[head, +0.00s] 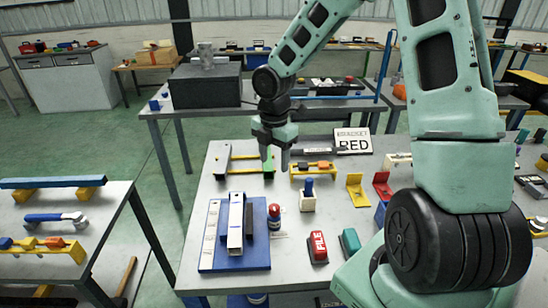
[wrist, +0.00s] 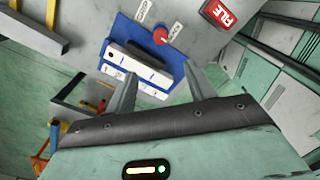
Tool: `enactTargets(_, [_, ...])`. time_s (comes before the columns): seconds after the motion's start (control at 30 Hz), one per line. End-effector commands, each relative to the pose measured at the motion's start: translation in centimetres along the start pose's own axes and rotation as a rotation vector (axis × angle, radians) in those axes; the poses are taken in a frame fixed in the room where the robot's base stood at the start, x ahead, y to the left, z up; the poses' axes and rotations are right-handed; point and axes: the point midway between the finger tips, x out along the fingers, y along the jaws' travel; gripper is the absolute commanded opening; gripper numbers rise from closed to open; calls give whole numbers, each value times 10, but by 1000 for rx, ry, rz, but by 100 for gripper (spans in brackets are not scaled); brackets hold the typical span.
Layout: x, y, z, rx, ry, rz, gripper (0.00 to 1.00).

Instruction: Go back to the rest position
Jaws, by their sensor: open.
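My gripper (head: 275,160) hangs fingers-down above the grey table (head: 330,245), toward its back left part. Its two fingers are apart with nothing between them. In the wrist view my gripper (wrist: 160,75) also shows open and empty. Beyond the fingers in that view lies a blue board (wrist: 176,66) with white bars on it; in the head view the same board (head: 260,255) is at the table's front left. My arm rises from the gripper and bends down to the right. No marker of a rest position is visible.
A side table (head: 60,265) is at left, a dark box (head: 205,86) behind. Green floor lies between the tables.

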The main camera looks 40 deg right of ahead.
Motion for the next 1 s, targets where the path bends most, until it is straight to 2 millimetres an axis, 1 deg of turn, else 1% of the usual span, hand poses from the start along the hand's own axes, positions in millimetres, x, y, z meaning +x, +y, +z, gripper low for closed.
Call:
enactTargets(0.53, [0, 0, 0, 1, 0, 0, 54])
enactTargets(0.57, [1, 0, -6, 8, -2, -1, 54])
enactTargets(0.67, [2, -3, -33, 62, -9, -8, 54])
enactTargets(0.77, [3, -12, -76, 166, -19, -15, 54])
enactTargets(0.8, [3, -18, -96, 218, -23, -17, 54])
enactTargets(0.87, [3, -30, -124, 304, -27, -18, 54])
enactTargets(0.9, [3, -39, -143, 364, -29, -16, 54])
enactTargets(0.97, [4, -54, -169, 457, -30, -13, 54])
enactTargets(1.0, [4, -65, -186, 519, -28, -10, 54])
